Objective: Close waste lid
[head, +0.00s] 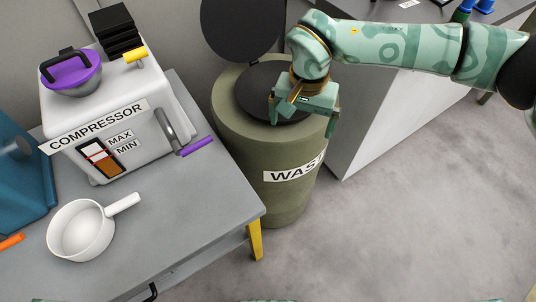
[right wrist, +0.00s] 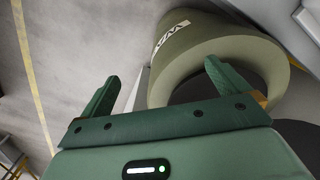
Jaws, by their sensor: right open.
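The waste bin (head: 245,135) is an olive-green drum with a white label, standing on the floor in the middle of the head view. Its round dark lid (head: 240,28) stands raised at the back of the rim, so the dark opening shows. My right gripper (head: 303,122) is open and empty, over the front right part of the opening, with its fingers pointing down. In the right wrist view, the two green fingers (right wrist: 155,82) are spread apart, with the bin (right wrist: 195,55) beyond them. My left gripper is not in view.
A grey table (head: 195,240) at the left holds a white compressor (head: 70,110) with a purple cap and a white pan (head: 80,232). A grey cabinet (head: 365,110) stands right of the bin. The floor at the lower right is clear.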

